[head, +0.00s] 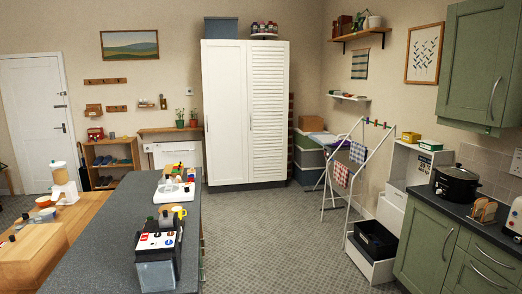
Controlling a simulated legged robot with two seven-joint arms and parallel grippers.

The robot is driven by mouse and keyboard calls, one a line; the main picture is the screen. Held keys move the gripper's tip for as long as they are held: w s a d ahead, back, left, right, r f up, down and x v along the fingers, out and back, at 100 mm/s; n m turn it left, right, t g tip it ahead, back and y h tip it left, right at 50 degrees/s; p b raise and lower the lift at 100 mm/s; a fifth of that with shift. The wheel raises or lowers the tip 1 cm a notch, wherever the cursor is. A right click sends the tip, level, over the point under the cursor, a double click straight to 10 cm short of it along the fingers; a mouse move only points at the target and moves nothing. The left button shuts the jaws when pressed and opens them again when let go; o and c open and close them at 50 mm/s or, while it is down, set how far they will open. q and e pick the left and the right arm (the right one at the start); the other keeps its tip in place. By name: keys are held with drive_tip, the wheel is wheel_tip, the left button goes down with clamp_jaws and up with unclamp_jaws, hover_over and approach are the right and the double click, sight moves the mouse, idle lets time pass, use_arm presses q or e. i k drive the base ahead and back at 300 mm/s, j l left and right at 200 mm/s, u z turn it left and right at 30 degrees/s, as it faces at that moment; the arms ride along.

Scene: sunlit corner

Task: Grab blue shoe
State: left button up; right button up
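A small wooden shoe rack (136,150) stands against the far wall at the left. Several small dark and bluish shoes (104,160) sit on its shelves, too small in this view to tell clearly which one is the blue shoe. Neither of my grippers shows in the head view. The rack is far off, beyond the grey counter.
A long grey counter (95,250) with a black-and-white appliance (157,245) fills the lower left, beside a wooden table (40,255). The carpeted floor (265,235) in the middle is clear. A drying rack (340,180) and green cabinets (425,240) stand at right.

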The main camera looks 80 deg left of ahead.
sight(99, 161)
drive_tip(key=u, duration=3.95)
drive_tip(key=i+j+u, duration=0.35)
drive_tip(key=u, duration=0.15)
drive_tip(key=i+j+u, duration=0.3)
drive_tip(key=i+u, duration=1.1)
drive_tip(key=i+j, duration=0.1)
drive_tip(key=i, duration=2.15)
drive_tip(key=i+l+z, duration=0.2)
drive_tip(key=i+z, duration=0.2)
drive_tip(key=i, duration=0.15)
drive_tip(key=i+z, duration=0.45)
drive_tip(key=i, duration=0.15)
drive_tip(key=i+j+z, duration=0.1)
drive_tip(key=i+z, duration=0.3)
drive_tip(key=i, duration=0.2)
drive_tip(key=i+j+z, duration=0.45)
drive_tip(key=i+l+z, duration=0.45)
drive_tip(key=i, duration=0.9)
drive_tip(key=i+j+z, duration=0.25)
drive_tip(key=i+z, duration=0.2)
drive_tip(key=i, duration=0.85)
drive_tip(key=i+z, duration=0.1)
drive_tip(key=i, duration=0.7)
drive_tip(key=i+z, duration=0.1)
drive_tip(key=i, duration=0.7)
drive_tip(key=i+j+z, duration=0.1)
drive_tip(key=i, duration=0.7)
